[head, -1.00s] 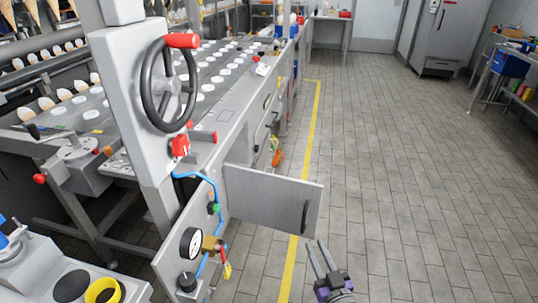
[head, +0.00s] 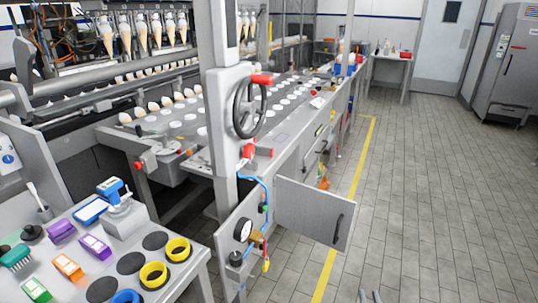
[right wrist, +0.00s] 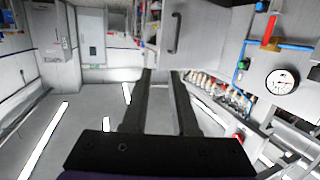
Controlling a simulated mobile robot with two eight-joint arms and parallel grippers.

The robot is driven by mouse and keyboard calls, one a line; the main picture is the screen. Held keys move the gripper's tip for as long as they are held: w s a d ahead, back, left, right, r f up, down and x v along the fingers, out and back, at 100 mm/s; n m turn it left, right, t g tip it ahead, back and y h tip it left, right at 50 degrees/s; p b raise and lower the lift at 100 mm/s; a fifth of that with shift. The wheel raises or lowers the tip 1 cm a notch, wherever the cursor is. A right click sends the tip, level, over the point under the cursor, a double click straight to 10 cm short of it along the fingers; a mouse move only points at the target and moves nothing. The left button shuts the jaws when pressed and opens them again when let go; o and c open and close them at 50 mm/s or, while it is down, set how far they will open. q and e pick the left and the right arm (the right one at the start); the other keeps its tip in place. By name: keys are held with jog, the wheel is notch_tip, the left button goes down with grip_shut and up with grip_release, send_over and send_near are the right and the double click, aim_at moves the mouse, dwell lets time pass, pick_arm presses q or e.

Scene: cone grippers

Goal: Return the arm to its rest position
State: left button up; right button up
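My right gripper (head: 369,297) shows only as two fingertips at the bottom edge of the head view, over the tiled floor. In the right wrist view its two dark fingers (right wrist: 162,80) stand apart with nothing between them, so it is open and empty. The rest of my right arm is out of the head view. My left gripper is in neither view.
A grey cabinet door (head: 310,212) stands swung open from the machine (head: 218,165), to the upper left of my fingertips. A pressure gauge (head: 243,229) is left of it. A tool table (head: 190,277) stands at lower left. The floor (head: 430,200) at right is clear.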

pick_arm(q)
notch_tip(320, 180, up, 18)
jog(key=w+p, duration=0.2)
jog(key=p, duration=1.3)
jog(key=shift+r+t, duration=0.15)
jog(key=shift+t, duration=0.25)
pick_arm(e)
jog(key=s+a+r+g+y, duration=0.1)
jog(key=s+a+r+g, duration=0.2)
jog(key=s+r+g, duration=0.2)
jog(key=s+a+r+n+g+y, duration=0.1)
jog(key=s+a+r+g, duration=0.2)
jog(key=s, duration=0.7)
notch_tip(320, 180, up, 3)
jog(key=g, duration=0.2)
jog(key=shift+s+a+r+g, duration=0.2)
jog(key=shift+s+a+g, duration=0.1)
jog(key=shift+a, duration=0.05)
